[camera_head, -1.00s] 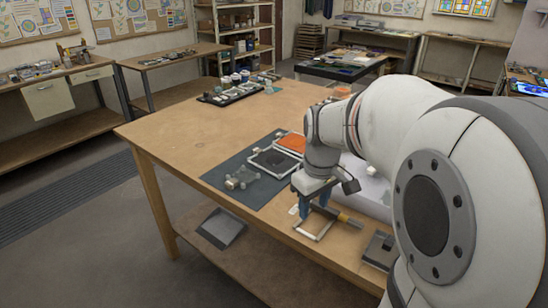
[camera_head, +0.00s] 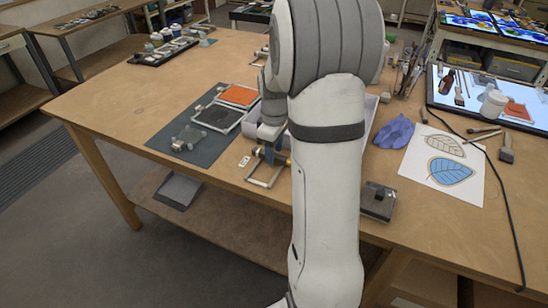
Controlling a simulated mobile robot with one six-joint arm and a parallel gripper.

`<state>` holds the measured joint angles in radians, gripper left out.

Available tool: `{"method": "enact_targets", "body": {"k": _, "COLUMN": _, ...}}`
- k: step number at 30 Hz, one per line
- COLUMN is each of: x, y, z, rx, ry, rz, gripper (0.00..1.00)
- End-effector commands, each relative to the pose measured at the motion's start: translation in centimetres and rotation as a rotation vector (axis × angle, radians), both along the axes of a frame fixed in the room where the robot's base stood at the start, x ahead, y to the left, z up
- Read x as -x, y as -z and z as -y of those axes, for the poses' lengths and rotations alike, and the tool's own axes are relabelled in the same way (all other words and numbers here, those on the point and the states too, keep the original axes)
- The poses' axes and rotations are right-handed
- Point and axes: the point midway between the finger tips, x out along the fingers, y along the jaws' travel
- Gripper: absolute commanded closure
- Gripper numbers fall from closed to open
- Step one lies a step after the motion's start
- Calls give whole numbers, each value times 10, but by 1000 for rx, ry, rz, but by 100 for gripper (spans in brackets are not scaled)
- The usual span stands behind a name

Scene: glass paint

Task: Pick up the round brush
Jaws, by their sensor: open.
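Thin dark-handled brushes (camera_head: 484,137) lie at the right, just past the leaf painting. A broad flat brush (camera_head: 506,149) lies beside them. Another brush (camera_head: 458,95) lies on the lit panel, and several tools stand upright in a holder (camera_head: 410,62) behind. I cannot tell for sure which one is the round brush. All of these are well to the right of my gripper.
A dark block (camera_head: 378,201) sits near that edge. Orange and grey pads (camera_head: 238,96) lie left.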

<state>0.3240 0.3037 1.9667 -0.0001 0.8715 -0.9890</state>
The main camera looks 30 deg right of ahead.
Motion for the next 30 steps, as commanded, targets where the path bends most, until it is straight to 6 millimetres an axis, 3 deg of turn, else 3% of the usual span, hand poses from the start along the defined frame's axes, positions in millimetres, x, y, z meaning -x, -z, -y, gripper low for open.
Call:
{"method": "enact_targets", "body": {"k": 9, "x": 0, "y": 8, "z": 0, "rx": 0, "ry": 1, "rz": 0, "gripper": 55}}
{"method": "enact_targets", "body": {"k": 25, "x": 0, "y": 7, "z": 1, "rx": 0, "ry": 2, "rz": 0, "gripper": 98}}
{"method": "enact_targets", "body": {"k": 30, "x": 0, "y": 7, "z": 1, "rx": 0, "ry": 2, "rz": 0, "gripper": 100}}
